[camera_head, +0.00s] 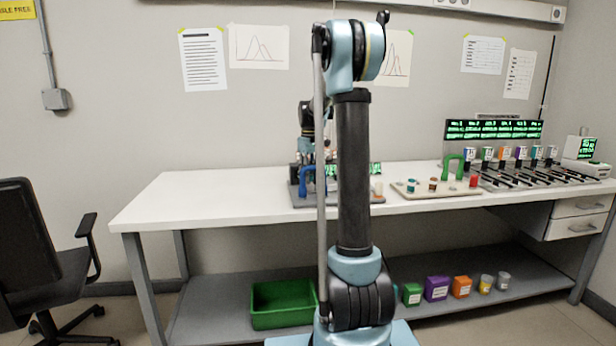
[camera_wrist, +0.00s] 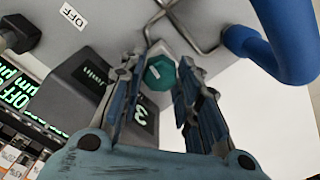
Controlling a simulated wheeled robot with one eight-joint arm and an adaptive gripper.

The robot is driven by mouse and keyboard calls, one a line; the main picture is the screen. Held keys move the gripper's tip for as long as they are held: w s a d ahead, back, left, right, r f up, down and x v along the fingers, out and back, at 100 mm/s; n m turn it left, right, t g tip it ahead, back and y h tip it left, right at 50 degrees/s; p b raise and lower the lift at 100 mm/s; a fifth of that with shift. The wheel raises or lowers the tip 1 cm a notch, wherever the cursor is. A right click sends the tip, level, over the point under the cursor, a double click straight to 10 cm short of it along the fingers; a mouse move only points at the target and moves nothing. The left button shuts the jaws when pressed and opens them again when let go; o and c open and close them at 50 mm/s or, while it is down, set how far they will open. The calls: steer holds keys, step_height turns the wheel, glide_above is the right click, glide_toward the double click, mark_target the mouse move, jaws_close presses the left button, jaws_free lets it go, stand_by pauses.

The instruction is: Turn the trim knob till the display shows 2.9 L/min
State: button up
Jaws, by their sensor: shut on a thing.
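The teal trim knob (camera_wrist: 160,73) with a white mark sits on a grey panel in the wrist view. My gripper (camera_wrist: 163,68) has its two fingers on either side of the knob and is shut on it. A dark display box (camera_wrist: 88,77) stands beside the knob. It shows small green text and a large green "3" (camera_wrist: 141,114). My left finger crosses the box, so I cannot read the full value. In the head view my arm hides the knob and most of the panel.
A thick blue handle (camera_wrist: 283,35) and bent metal tubes (camera_wrist: 180,22) are close to my fingers. Another display (camera_wrist: 18,92) reads "OFF". In the head view, a beige tray (camera_head: 410,192) with a green handle stands right on the white bench (camera_head: 215,200). A green bin (camera_head: 282,305) is below.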

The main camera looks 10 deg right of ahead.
steer(key=shift+m, duration=2.8)
steer(key=o, duration=1.1)
step_height(320, 180, up, 12)
steer(key=shift+w, duration=0.1)
